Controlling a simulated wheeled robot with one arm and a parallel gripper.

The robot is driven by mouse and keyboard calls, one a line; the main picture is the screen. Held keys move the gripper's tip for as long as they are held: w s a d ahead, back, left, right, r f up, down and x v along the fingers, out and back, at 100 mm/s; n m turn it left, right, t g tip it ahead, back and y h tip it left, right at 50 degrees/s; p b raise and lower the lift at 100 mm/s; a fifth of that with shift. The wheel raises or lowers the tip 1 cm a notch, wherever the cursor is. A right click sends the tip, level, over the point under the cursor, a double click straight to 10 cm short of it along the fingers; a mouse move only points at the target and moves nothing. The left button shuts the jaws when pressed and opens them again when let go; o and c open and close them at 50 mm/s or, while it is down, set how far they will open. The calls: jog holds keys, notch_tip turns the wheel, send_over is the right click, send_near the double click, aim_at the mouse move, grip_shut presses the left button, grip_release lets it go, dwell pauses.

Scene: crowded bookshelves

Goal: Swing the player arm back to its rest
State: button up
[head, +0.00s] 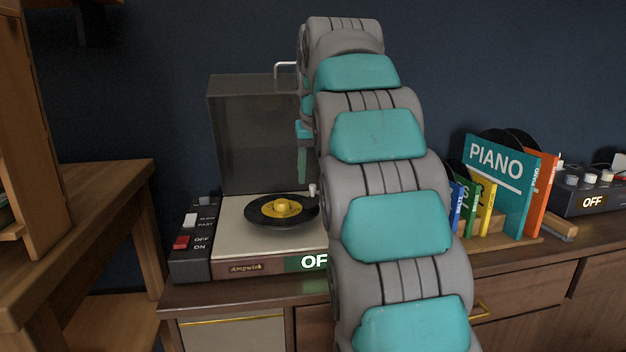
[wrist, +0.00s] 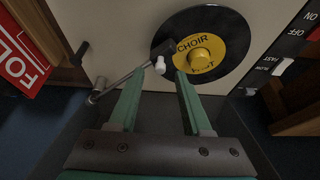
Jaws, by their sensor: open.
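The record player (head: 255,268) stands on the cabinet with its dark lid (head: 250,130) raised. A black record (wrist: 233,68) with a yellow label lies on it; it also shows in the head view (head: 262,221). In the wrist view the player arm (wrist: 124,81) runs from its pivot at the left to a dark head over the record near the label. A white knob (wrist: 160,65) stands up on the arm. My gripper (wrist: 163,74) is open above the deck, with the knob between its fingertips; contact cannot be told. In the head view my arm hides the deck's right side.
A dark switch box (head: 190,245) sits left of the player. Books and records, including a teal PIANO one (head: 497,180), stand right of my arm. A small dark peg (wrist: 82,49) stands on the deck near the pivot.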

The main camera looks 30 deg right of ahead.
jog(key=shift+x, duration=1)
grip_shut()
dwell(0.9)
